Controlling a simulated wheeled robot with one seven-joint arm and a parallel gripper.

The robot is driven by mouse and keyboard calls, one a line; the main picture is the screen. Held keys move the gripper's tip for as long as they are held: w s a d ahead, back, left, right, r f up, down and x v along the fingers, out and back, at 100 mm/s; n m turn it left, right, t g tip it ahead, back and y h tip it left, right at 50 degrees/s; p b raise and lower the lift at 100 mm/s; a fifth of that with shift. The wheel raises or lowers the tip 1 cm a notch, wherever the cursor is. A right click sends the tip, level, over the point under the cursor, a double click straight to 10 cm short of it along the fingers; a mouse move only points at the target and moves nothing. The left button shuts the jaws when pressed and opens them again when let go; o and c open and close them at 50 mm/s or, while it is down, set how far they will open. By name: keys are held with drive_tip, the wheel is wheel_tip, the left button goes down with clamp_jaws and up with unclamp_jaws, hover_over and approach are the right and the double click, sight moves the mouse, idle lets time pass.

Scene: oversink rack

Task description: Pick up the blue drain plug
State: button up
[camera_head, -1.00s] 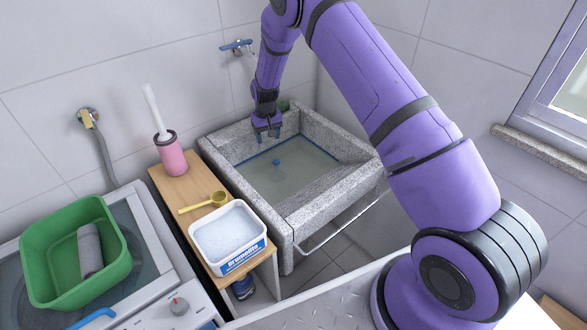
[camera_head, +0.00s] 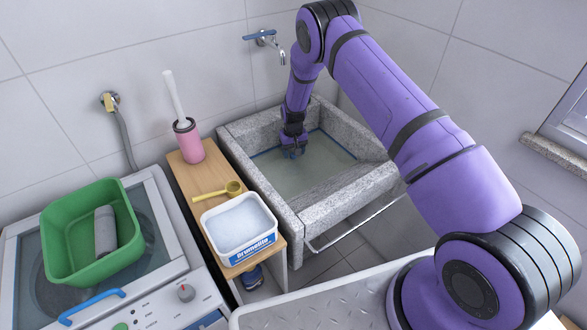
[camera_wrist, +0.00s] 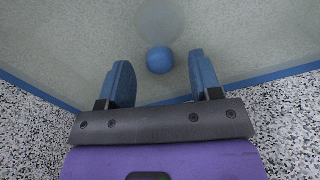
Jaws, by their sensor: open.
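The blue drain plug (camera_wrist: 160,60) shows as a small blue ball in the wrist view, just ahead of the gap between my fingers. A pale round shape lies beside it on the basin floor. My gripper (camera_wrist: 163,82) is open and empty, with a blue finger on each side of the gap. In the head view my gripper (camera_head: 293,152) is down inside the stone sink (camera_head: 236,140), and it hides the plug there.
The sink's thick speckled walls surround my gripper. A tap (camera_head: 268,40) juts from the wall above.

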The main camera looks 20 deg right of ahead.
sight(293, 158)
wheel_tip(293, 158, down, 4)
drive_tip(key=shift+r, duration=0.1)
drive_tip(key=shift+c, duration=0.2)
clamp_jaws()
